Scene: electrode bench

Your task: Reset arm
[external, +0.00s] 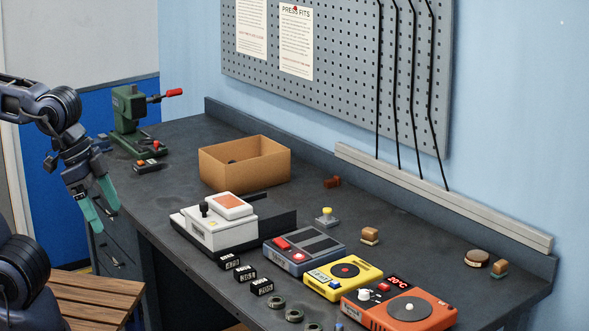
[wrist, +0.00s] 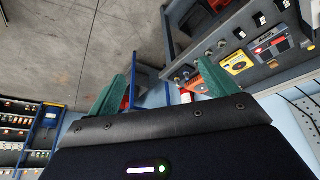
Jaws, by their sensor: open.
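My gripper (external: 94,214) hangs at the left of the external view, beside the left end of the dark workbench (external: 185,135). Its two green fingers are spread apart with nothing between them. In the wrist view the same green fingers (wrist: 165,95) stand apart at the edge of my dark gripper body, with the grey floor behind them. My gripper touches nothing that I can see.
The bench holds a green press (external: 128,115), a cardboard box (external: 245,165), a white machine (external: 215,228), a grey device (external: 304,250), a yellow device (external: 342,276) and an orange device (external: 400,308). A wooden slatted surface (external: 95,295) is below. Open floor (wrist: 60,50) shows in the wrist view.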

